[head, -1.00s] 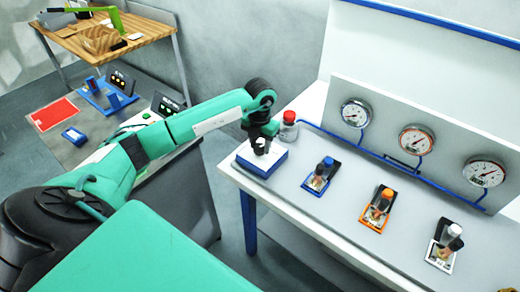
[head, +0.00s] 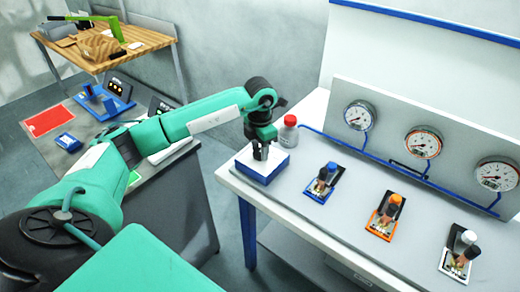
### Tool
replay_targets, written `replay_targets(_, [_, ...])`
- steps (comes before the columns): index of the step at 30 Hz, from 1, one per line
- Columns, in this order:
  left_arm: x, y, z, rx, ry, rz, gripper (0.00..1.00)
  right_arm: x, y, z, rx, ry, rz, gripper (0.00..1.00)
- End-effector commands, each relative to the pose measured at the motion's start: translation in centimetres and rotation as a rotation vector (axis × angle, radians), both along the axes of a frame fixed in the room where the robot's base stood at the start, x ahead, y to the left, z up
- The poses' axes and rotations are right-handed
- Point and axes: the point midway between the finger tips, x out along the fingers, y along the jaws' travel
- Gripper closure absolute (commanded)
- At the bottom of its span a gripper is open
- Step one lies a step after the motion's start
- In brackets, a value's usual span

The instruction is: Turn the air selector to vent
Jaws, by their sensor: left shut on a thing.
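A box with a white top and blue sides (head: 282,167), seemingly the air selector, sits at the left end of the white table (head: 330,235). My left gripper (head: 260,154) points down over the middle of its top. It is shut on the selector's knob, which the fingers and wrist hide almost fully. I cannot read the knob's direction or any vent marking. My right gripper is out of view.
A red-capped bottle (head: 289,131) stands just behind the box. Blue (head: 325,180), orange (head: 386,213) and white-topped (head: 462,247) valve units line the table to the right. Three gauges, including the left one (head: 360,115), stand behind them on a panel.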

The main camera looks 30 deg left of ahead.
Motion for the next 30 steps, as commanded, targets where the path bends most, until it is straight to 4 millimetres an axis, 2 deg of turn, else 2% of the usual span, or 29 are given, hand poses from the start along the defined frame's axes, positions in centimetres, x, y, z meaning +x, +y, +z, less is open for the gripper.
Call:
replay_targets(7, [0.1,0.0,0.2,0.0,-0.003,0.0,0.85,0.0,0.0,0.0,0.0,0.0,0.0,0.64])
replay_targets(8, [0.1,0.0,0.2,0.0,-0.003,0.0,0.6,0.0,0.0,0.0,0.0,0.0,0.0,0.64])
replay_targets(11, [0.1,0.0,0.1,0.0,-0.002,0.0,0.41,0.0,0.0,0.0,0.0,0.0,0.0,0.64])
replay_targets(19, [0.0,0.0,0.1,0.0,-0.001,0.001,0.41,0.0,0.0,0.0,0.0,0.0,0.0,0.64])
replay_targets(23, [0.1,0.0,0.7,-0.001,-0.004,0.001,0.41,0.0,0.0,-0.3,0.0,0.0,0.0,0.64])
replay_targets(26, [0.1,0.0,2.1,-0.001,-0.005,0.0,0.41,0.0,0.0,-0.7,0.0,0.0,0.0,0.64])
replay_targets(30, [0.2,0.0,5.1,0.0,-0.008,0.0,0.41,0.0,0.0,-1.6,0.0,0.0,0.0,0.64])
